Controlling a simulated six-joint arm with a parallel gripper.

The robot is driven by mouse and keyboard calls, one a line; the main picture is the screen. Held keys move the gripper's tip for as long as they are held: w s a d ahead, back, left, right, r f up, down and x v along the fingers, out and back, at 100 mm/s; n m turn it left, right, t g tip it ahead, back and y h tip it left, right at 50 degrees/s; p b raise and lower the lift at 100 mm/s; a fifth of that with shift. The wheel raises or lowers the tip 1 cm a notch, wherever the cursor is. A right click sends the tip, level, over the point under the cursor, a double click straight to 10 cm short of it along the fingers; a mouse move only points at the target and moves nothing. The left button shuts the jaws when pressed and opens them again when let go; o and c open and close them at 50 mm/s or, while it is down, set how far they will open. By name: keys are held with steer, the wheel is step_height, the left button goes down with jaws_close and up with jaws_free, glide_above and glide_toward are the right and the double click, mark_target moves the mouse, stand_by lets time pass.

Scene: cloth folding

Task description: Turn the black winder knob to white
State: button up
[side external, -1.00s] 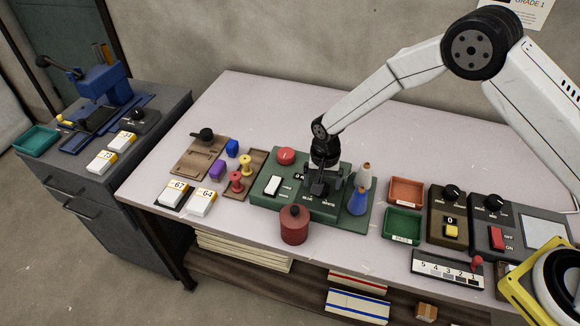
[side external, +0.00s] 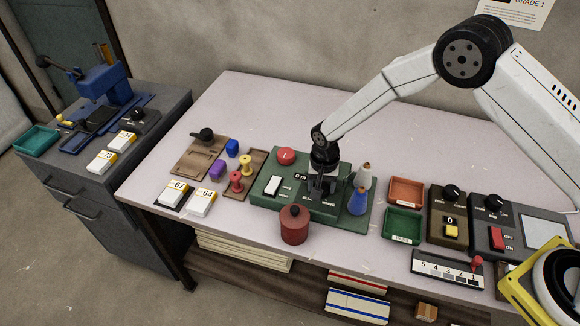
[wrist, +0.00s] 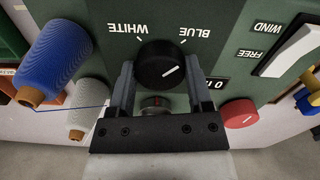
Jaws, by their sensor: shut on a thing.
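The black winder knob (wrist: 160,65) sits on the green winder panel (wrist: 225,60) in the wrist view, between the two fingers of my gripper (wrist: 161,80). My gripper is shut on the knob. The knob's white line lies on its right part and slants up to the right, more to the BLUE side than the WHITE side. The WHITE label (wrist: 128,28) and the BLUE label (wrist: 195,33) appear upside down above the knob. In the side view my gripper (side external: 321,190) is down on the green winder (side external: 268,205) and hides most of the knob.
Blue (side external: 358,203) and white (side external: 364,176) thread cones stand just right of my gripper. A red button (side external: 286,156) and a white switch (side external: 272,185) are at its left. A dark red lidded pot (side external: 294,226) stands in front. The table behind is clear.

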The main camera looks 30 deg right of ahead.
steer(key=shift+n, duration=0.5)
steer(key=n, duration=1.7)
stand_by(0.5)
steer(key=o, duration=1.3)
steer(key=shift+r, duration=0.1)
